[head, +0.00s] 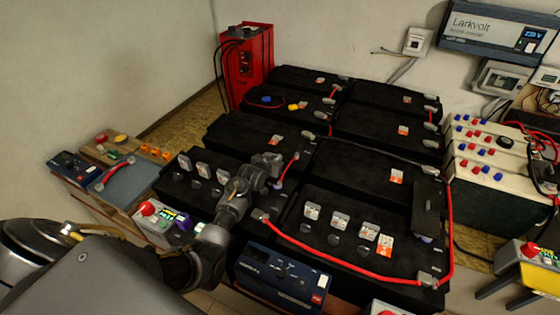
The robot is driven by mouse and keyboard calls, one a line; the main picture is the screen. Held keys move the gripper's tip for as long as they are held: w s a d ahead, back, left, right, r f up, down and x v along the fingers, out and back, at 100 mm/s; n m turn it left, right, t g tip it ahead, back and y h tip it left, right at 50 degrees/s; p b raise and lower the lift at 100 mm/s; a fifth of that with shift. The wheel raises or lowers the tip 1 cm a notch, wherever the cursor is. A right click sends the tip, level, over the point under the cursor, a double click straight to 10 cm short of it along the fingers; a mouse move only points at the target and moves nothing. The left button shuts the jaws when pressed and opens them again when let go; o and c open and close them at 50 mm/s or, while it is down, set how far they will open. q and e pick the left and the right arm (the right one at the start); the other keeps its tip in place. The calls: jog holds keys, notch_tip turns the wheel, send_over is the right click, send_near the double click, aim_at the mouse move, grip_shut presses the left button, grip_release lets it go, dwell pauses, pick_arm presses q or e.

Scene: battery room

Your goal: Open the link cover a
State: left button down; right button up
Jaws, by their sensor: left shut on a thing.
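My left gripper (267,166) reaches in from the lower left, over the black batteries left of centre. It is shut on a small grey piece at the left end of a short red link (290,170), which I take to be link cover a; the fingers hide most of it. I cannot tell how far its lid is raised. Another grey cover (307,138) is at the link's upper end. My right gripper is not in view.
Raised grey caps (340,219) stand on the front batteries (334,188). A long red cable (345,267) runs along the front. A blue meter (283,275) is at the front edge, a red unit (246,65) behind, and a white terminal box (490,158) at right.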

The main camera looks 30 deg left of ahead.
pick_arm(q)
jog(key=a, duration=0.8)
jog(key=shift+s+a+b, duration=0.25)
jog(key=shift+a+b, duration=0.15)
jog(key=c, duration=1.5)
grip_release()
jog(key=v, duration=1)
jog(key=shift+s+p, duration=0.3)
jog(key=shift+s, duration=0.1)
